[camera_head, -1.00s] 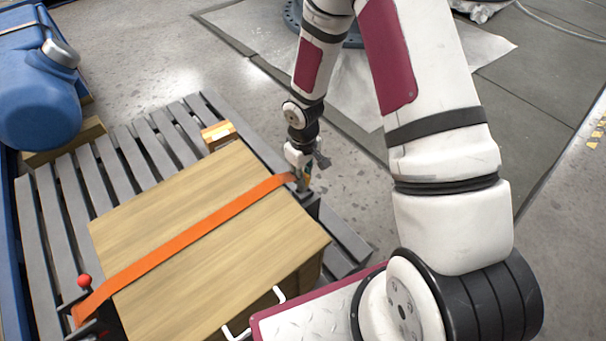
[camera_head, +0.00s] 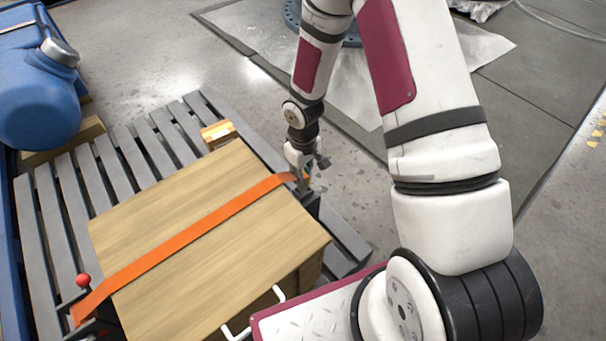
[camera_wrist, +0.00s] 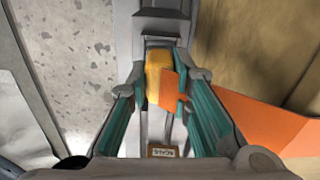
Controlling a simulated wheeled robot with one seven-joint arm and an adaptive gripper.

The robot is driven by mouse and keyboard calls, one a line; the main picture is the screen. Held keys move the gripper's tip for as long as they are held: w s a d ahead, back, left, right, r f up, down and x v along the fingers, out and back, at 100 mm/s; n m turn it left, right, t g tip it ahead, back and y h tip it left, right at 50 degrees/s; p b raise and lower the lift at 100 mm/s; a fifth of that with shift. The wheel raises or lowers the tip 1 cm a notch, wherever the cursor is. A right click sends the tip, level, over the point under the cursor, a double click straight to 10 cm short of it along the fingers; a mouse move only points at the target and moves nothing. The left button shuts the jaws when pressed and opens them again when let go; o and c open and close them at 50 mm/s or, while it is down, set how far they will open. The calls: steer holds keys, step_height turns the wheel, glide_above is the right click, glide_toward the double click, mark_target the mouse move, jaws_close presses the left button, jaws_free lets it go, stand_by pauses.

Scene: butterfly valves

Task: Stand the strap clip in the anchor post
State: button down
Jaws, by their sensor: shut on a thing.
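The strap clip (camera_wrist: 157,75) is a small yellow piece with an orange strap tab, seen between my fingers in the wrist view. My gripper (camera_head: 304,180) points down at the far right end of the strap; in the wrist view its teal-padded fingers (camera_wrist: 163,105) are shut on the clip. The anchor post (camera_head: 312,204) is a dark upright piece at the crate's right side, just below my gripper. Grey metal of it seems to show beyond the clip in the wrist view. I cannot tell whether the clip is inside the post or just above it.
The orange strap (camera_head: 190,235) crosses the wooden crate (camera_head: 225,260) on a grey slatted pallet (camera_head: 95,180). A red-knobbed lever (camera_head: 84,281) stands at the strap's left end. A small wooden block (camera_head: 218,133) lies behind the crate. A blue tank (camera_head: 40,105) is at left.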

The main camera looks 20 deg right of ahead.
steer(key=shift+f+b, duration=1.05)
steer(key=shift+f, duration=0.25)
stand_by(1.4)
steer(key=c, duration=1.4)
jaws_free()
steer(key=shift+o, duration=0.2)
steer(key=shift+r, duration=0.1)
